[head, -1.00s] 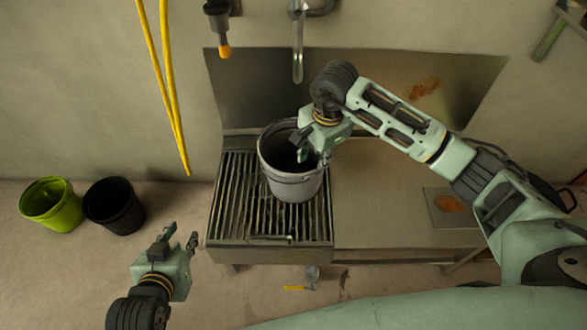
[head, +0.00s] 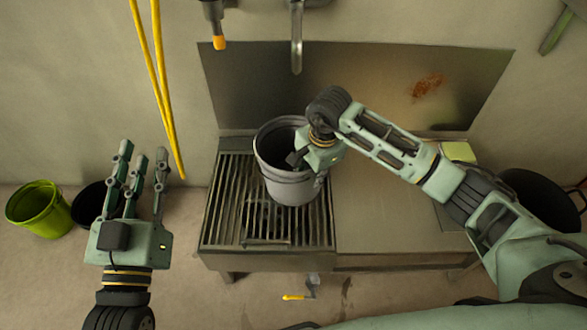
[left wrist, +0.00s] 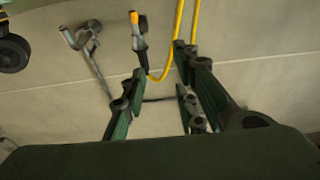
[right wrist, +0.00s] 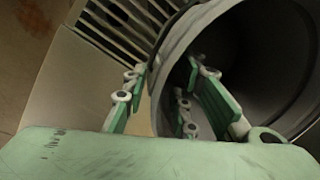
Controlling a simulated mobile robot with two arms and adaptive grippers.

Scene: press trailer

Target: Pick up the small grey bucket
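The small grey bucket (head: 290,188) stands upright on the slatted grate at the left of the metal sink unit. My right gripper (head: 298,157) is at the right side of its rim. In the right wrist view my right gripper (right wrist: 166,80) straddles the wall of the bucket (right wrist: 262,62), with one finger outside and two inside; gaps show between fingers and wall. My left gripper (head: 141,165) is raised left of the sink, open and empty, fingers pointing up. The left wrist view shows its fingers spread against the wall.
A green bucket (head: 40,210) and a black bucket (head: 88,203), partly hidden by my left gripper, stand on the floor at left. A yellow hose (head: 158,90) hangs nearby. A tap (head: 297,40) is above the grate (head: 225,200). The drainboard (head: 385,215) is largely clear.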

